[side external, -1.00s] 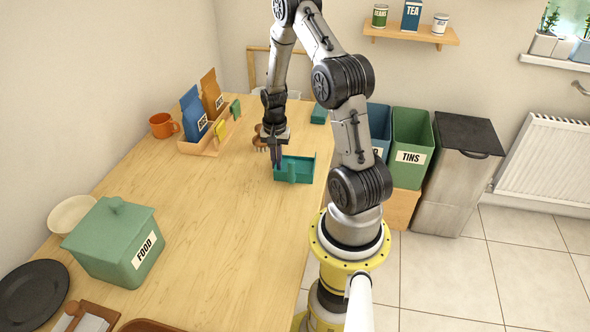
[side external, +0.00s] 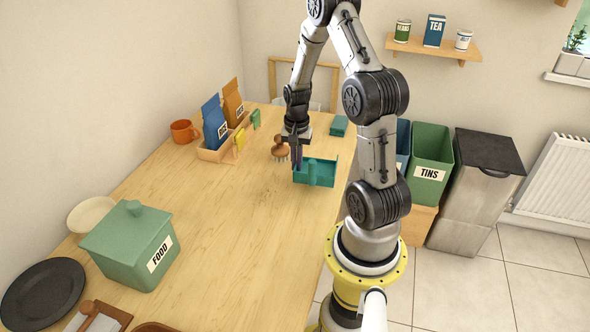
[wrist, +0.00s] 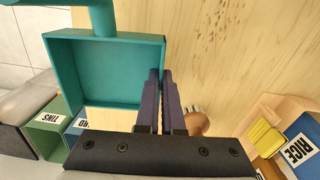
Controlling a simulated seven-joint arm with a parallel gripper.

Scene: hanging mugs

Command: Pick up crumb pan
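The crumb pan is a teal, shallow, square-sided pan with a handle (side external: 318,176). It appears to rest on the table near the edge on my side. In the wrist view the pan (wrist: 105,38) fills the upper left, with its handle at the top. My gripper (side external: 297,164) points down at the pan's left side. In the wrist view my two dark purple fingers (wrist: 163,76) straddle the pan's side wall, one inside and one outside. Only a narrow gap shows between them, and they look closed on the wall.
A wooden brush (side external: 280,149) lies close by, left of my gripper. Behind it stands a wooden rack (side external: 217,154) with packets, beside an orange mug (side external: 184,131). A green FOOD box (side external: 130,248) stands at the front left.

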